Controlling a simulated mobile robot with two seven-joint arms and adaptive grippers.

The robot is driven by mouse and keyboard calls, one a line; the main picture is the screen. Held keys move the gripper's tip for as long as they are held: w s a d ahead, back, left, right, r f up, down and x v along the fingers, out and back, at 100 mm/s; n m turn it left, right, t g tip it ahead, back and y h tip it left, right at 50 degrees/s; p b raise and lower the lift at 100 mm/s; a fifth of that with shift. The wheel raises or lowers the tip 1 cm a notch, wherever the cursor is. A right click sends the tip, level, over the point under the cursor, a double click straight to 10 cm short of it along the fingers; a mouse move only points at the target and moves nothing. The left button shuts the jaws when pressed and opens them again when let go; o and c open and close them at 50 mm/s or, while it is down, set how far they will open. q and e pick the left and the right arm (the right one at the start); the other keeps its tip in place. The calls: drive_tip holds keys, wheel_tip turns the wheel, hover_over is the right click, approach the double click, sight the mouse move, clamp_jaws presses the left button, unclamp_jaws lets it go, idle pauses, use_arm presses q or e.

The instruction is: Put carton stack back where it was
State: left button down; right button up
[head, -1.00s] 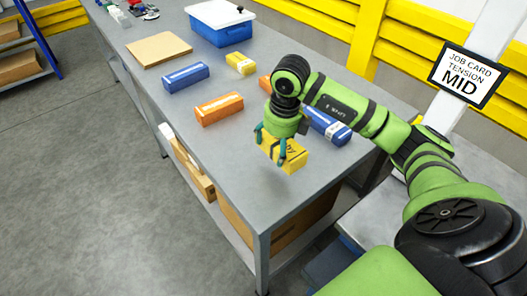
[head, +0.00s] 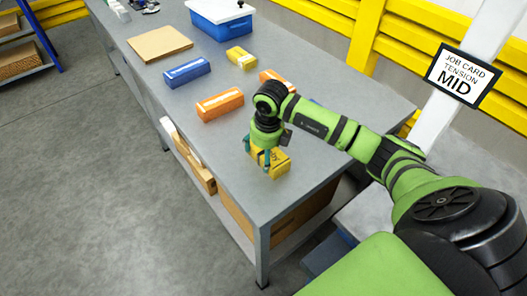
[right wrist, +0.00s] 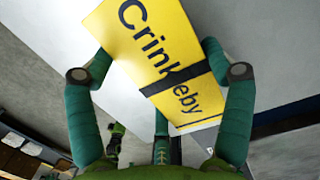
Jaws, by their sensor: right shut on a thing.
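My right gripper (head: 258,156) is shut on a yellow carton stack (head: 279,161) with a dark band, at the near part of the grey table (head: 300,190). The stack sits tilted in that picture. I cannot tell whether its underside touches the tabletop. My left gripper is not in view.
Blue (head: 187,71) and orange (head: 220,104) stacks lie left of my arm, with a small yellow one (head: 241,58) behind. Another orange stack (head: 275,76) is partly hidden by my arm. A blue bin (head: 220,24) and brown board (head: 160,44) lie farther back. The near table corner is clear.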

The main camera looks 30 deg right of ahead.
drive_tip(key=o, duration=1.3)
drive_tip(key=shift+r+p, duration=0.25)
drive_tip(key=shift+p, duration=0.1)
drive_tip(key=shift+r+b, duration=0.3)
drive_tip(key=shift+b, duration=0.05)
drive_tip(key=r+b, duration=0.1)
drive_tip(key=r, duration=0.2)
drive_tip(key=s+r, duration=0.1)
drive_tip(key=r, duration=0.3)
drive_tip(key=r+b, duration=0.1)
drive_tip(key=r, duration=0.3)
drive_tip(key=shift+s+d+b, duration=0.1)
drive_tip(key=shift+s+b, duration=0.15)
drive_tip(key=shift+b, duration=0.1)
